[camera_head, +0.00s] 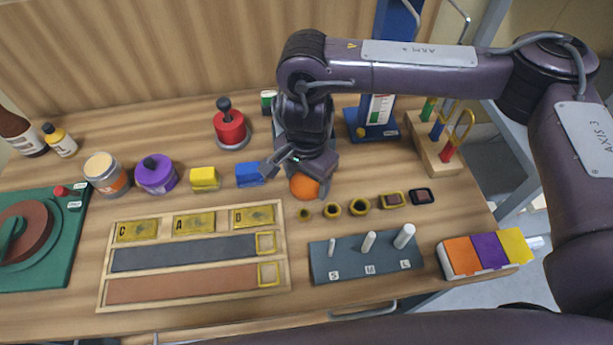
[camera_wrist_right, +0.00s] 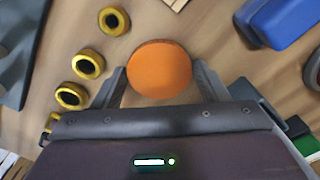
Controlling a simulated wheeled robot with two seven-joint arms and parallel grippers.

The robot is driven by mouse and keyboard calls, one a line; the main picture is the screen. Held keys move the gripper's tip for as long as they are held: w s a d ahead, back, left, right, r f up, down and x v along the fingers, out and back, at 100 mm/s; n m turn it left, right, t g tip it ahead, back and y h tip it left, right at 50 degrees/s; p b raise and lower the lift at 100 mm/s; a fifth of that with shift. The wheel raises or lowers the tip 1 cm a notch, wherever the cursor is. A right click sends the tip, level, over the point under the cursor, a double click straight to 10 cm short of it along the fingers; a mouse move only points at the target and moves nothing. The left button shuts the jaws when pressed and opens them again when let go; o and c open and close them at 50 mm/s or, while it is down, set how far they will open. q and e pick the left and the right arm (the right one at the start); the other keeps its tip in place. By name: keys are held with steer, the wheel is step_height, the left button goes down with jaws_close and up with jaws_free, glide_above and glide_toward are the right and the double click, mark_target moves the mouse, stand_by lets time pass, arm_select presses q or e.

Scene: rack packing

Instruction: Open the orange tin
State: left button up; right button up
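The orange tin (camera_head: 305,187) stands on the wooden table near the middle, its round orange top facing up. It also shows from above in the right wrist view (camera_wrist_right: 160,70). My right gripper (camera_head: 304,183) points down over the tin, with a finger on each side of it. In the right wrist view, my right gripper (camera_wrist_right: 160,76) has its fingertips very close to the tin's edges. I cannot tell whether they press on it. The gripper hides part of the tin in the head view. My left gripper is not in view.
A blue block (camera_head: 249,174) and a yellow block (camera_head: 204,179) stand left of the tin. Several yellow-and-black rings (camera_head: 332,210) lie to its right. A lettered wooden tray (camera_head: 103,283) and a grey peg board (camera_head: 345,273) lie in front. A red knobbed object (camera_head: 230,128) stands behind.

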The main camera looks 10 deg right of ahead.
mark_target(307, 184)
steer(key=shift+o, duration=1.3)
step_height(307, 184, up, 12)
steer(key=shift+r, duration=0.2)
steer(key=shift+f, duration=0.1)
